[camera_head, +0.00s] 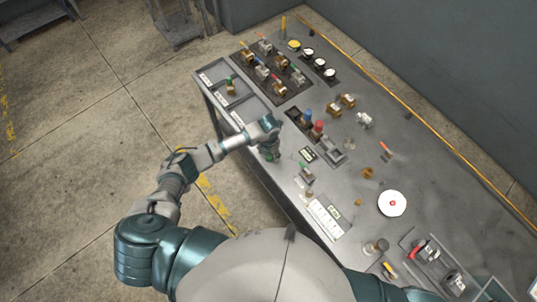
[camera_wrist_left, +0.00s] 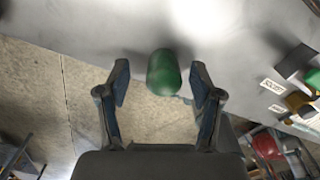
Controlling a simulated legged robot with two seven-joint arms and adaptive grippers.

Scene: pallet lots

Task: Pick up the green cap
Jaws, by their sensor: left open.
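The green cap (camera_wrist_left: 164,73) is a small, rounded, dark green piece in the left wrist view. It lies between the two fingers of my left gripper (camera_head: 269,146), with a gap on each side. The gripper is open and neither finger touches the cap. In the head view, the gripper points down over the near edge of the grey table (camera_head: 365,225). A dark green patch shows just under it, partly hidden by the gripper. My right gripper is not seen in either view.
Labelled trays (camera_head: 238,99) and racks of small fittings (camera_head: 279,87) stand at the far left of the table. Red and blue caps (camera_head: 318,127) stand right of my gripper.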

